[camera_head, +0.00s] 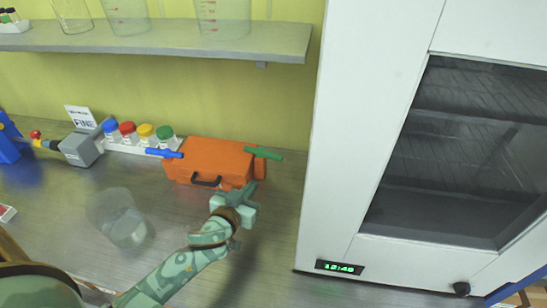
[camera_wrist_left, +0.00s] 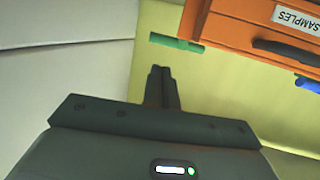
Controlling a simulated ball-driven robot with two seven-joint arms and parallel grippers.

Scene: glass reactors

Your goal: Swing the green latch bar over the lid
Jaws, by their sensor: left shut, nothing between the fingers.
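An orange case (camera_head: 208,158) with a closed lid lies on the bench, its black handle facing the front. The green latch bar (camera_head: 263,153) sits at the right end of its top and sticks out past the right edge. It also shows in the left wrist view (camera_wrist_left: 175,42), standing out from the orange case (camera_wrist_left: 235,30). A blue bar (camera_head: 164,153) sticks out at the left end. My left gripper (camera_head: 250,187) is shut and empty, close to the case's front right corner. In the wrist view its fingertips (camera_wrist_left: 162,70) are apart from the green bar. My right gripper is not in view.
A white cabinet (camera_head: 335,130) with a dark window stands to the right. A shelf (camera_head: 160,42) with glass beakers is above. A rack of coloured-cap jars (camera_head: 147,136) stands left of the case. A clear beaker (camera_head: 122,225) is on the bench at front left.

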